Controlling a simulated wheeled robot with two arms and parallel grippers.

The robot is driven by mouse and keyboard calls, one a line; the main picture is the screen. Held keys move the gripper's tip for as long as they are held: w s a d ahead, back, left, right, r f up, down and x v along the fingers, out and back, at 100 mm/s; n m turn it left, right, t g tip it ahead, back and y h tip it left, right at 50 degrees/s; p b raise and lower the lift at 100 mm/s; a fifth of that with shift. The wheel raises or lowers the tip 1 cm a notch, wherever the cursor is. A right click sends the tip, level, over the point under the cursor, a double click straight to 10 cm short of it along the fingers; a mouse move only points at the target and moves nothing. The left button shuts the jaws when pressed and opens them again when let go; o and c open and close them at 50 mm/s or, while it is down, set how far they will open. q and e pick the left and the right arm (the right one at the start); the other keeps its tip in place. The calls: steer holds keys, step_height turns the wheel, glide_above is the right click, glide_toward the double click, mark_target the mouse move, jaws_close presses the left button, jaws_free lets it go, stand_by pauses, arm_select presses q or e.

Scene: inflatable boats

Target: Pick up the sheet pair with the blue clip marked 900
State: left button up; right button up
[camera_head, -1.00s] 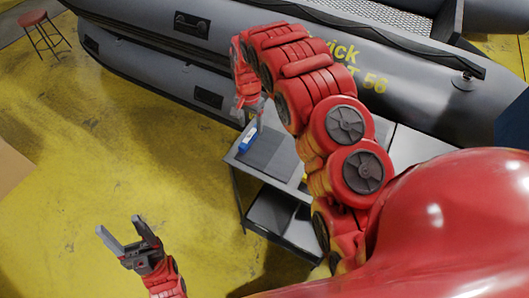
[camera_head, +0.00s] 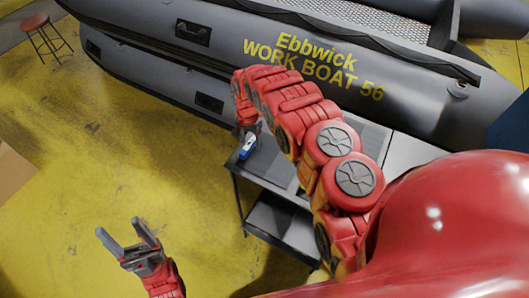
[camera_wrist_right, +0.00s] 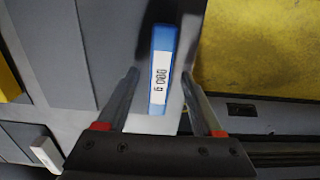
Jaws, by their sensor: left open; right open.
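A blue clip (camera_head: 246,147) is at the left edge of the dark top of a grey table. In the right wrist view the clip (camera_wrist_right: 162,45) carries a white label with dark characters, too blurred to read surely. Dark grey sheets (camera_wrist_right: 50,50) lie to its left in that view; how the clip holds them is unclear. My right gripper (camera_wrist_right: 160,76) is open, its fingers on either side of the clip, with no visible contact. It is partly hidden by my arm in the head view. My left gripper (camera_head: 119,226) is open and empty over the yellow floor.
A grey inflatable boat (camera_head: 300,60) stands close behind the table (camera_head: 280,172). A white block-like piece (camera_wrist_right: 45,153) shows at lower left in the wrist view. A red stool (camera_head: 37,23) is at far left. Yellow floor (camera_head: 90,140) is open on the left.

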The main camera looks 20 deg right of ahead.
jaws_close()
steer(key=shift+r, duration=0.15)
stand_by(0.4)
